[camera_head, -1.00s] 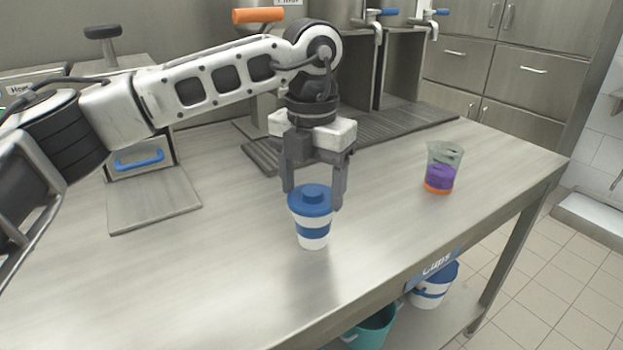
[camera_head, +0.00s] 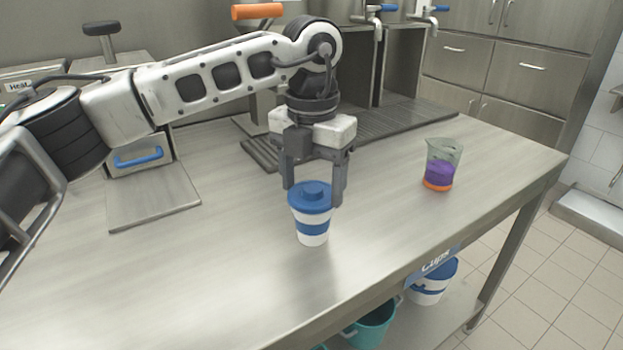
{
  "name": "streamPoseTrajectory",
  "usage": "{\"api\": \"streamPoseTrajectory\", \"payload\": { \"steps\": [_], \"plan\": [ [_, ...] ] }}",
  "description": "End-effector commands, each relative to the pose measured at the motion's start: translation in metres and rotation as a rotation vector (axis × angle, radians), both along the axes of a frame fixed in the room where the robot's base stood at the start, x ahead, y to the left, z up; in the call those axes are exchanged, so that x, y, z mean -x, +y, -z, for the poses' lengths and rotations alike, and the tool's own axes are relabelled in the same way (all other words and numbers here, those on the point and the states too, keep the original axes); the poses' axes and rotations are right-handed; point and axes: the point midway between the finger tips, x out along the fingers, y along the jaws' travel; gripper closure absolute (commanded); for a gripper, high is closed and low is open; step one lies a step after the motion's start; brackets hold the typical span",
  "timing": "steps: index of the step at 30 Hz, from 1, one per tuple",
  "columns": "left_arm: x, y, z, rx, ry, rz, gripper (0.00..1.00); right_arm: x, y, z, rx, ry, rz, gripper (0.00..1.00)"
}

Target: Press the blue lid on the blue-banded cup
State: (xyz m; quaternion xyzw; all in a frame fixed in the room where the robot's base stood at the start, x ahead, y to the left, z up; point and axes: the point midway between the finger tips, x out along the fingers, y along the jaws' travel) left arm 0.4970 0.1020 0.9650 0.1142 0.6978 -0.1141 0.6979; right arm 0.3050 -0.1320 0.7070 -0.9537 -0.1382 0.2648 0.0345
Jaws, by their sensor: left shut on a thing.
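The blue lid (camera_head: 311,194) has a raised round knob and sits level at the top of the blue-banded cup (camera_head: 312,239). The cup is white with a blue band and stands upright on the steel counter. My left gripper (camera_head: 313,197) points down from above, with one dark finger on each side of the lid, and is shut on the lid. The lid hides the cup's rim, so I cannot tell if it is fully seated. My right gripper is out of view.
A clear cup (camera_head: 441,167) with purple contents and an orange base stands to the right. A slatted drip tray (camera_head: 400,128) lies behind, below the taps. A metal plate (camera_head: 152,198) lies at left.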

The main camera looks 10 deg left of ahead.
Motion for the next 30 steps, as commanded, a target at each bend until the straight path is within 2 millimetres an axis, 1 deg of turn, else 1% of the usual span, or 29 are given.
{"api": "streamPoseTrajectory", "payload": {
  "steps": [8, 19, 27, 28, 30],
  "plan": [
    [0.0000, 0.0000, 0.0006, 0.000, 0.000, 0.000, 0.53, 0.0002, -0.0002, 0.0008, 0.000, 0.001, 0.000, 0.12],
    [0.0002, 0.0002, 0.0075, 0.000, 0.001, 0.000, 0.53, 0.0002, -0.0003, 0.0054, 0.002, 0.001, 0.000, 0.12],
    [0.0000, 0.0002, 0.0067, 0.000, 0.001, 0.000, 0.53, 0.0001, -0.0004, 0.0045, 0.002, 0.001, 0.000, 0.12],
    [0.0000, 0.0002, 0.0067, 0.000, 0.001, 0.000, 0.24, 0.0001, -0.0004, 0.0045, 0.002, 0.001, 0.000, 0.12],
    [0.0000, 0.0002, 0.0067, 0.000, 0.001, 0.000, 0.07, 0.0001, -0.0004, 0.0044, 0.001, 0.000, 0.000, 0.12]
  ]
}}
